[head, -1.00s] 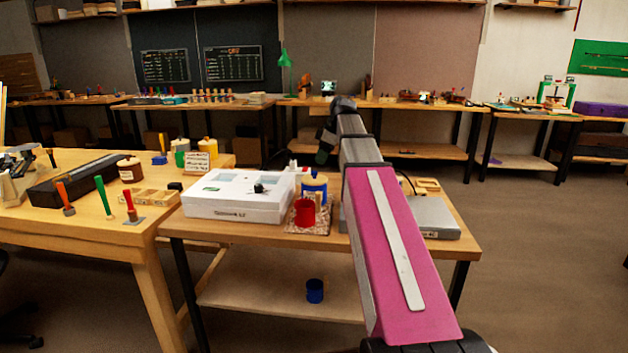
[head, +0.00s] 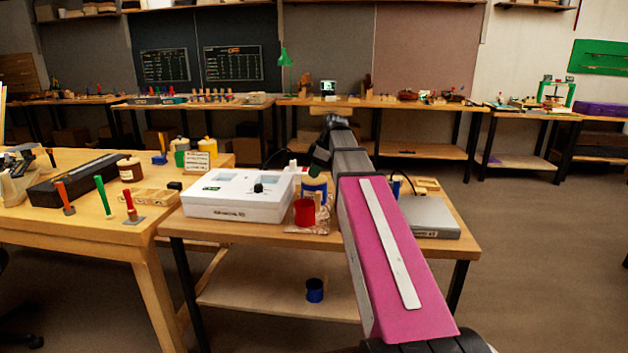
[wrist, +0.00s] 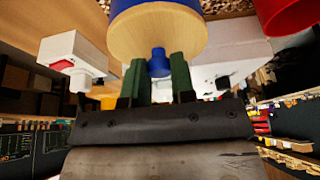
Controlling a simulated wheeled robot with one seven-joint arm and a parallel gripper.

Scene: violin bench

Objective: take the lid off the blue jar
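The blue jar (head: 314,194) stands on a small mat on the near bench, partly hidden by the red cup and my arm. Its wooden lid (wrist: 150,35) with a blue knob (wrist: 159,66) is on the jar in the wrist view. The blue jar body (wrist: 125,8) shows at that view's top edge. My gripper (wrist: 160,60) has its two green fingers apart, one on each side of the knob. I cannot tell whether they touch it. In the head view my gripper (head: 317,172) is just above the jar, its fingertips hard to make out.
A red cup (head: 304,213) stands close in front of the jar. A white box with a dark knob (head: 238,195) is to the left, and a grey flat device (head: 430,216) to the right. A blue cup (head: 314,290) sits on the lower shelf.

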